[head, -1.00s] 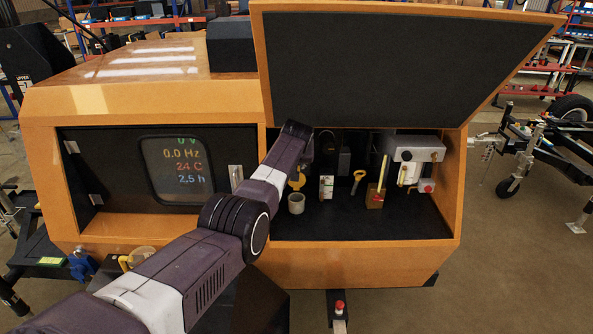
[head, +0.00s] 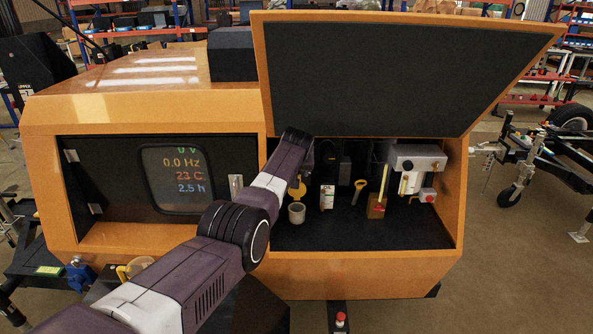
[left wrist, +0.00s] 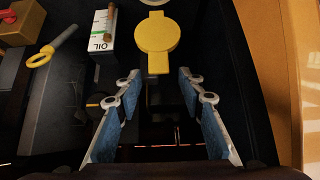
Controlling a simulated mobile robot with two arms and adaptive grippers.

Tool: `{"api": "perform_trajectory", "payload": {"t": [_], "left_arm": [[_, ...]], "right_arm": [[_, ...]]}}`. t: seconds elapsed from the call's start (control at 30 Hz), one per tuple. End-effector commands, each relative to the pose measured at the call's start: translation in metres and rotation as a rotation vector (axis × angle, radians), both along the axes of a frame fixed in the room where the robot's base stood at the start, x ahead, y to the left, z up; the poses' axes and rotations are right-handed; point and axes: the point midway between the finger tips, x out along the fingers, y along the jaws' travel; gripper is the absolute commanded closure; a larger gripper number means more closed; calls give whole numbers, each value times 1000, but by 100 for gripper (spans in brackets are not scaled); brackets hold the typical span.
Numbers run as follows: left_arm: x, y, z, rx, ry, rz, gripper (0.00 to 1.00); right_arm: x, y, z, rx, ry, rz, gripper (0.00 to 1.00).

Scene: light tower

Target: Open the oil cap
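The yellow oil cap (left wrist: 157,38), a round disc with tabs, shows upright in the left wrist view. In the head view the yellow cap (head: 298,191) is partly hidden behind my left arm. My left gripper (left wrist: 159,84) is open, with its blue-padded fingers apart and nothing between them. The cap lies just beyond the fingertips, roughly centred between them; I see no contact. My right gripper is in neither view.
A white OIL container (left wrist: 103,31) stands beside the cap. A yellow-ringed dipstick (head: 359,187), a brown block (head: 376,207), a grey cup (head: 296,213) and a white tank (head: 417,158) share the compartment. The raised lid (head: 390,75) hangs above; an orange wall (left wrist: 285,80) borders one side.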

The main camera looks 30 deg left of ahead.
Motion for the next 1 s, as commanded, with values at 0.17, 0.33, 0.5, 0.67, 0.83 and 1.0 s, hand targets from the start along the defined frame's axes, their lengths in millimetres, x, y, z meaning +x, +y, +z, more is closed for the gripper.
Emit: {"api": "perform_trajectory", "payload": {"t": [0.17, 0.33, 0.5, 0.67, 0.83, 1.0], "left_arm": [[-2, -2, 1, -1, 2, 0, 64], [-7, -5, 8, 0, 1, 0, 64], [-16, -9, 18, -1, 1, -1, 64], [-27, -14, 31, -1, 0, -1, 64], [-40, -20, 47, 0, -2, -1, 64], [-55, -27, 64, -1, -2, 0, 64]], "right_arm": [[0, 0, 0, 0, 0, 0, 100], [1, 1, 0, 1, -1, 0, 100], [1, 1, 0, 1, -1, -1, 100], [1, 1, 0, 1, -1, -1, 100], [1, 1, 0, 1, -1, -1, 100], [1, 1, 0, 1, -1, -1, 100]]}}
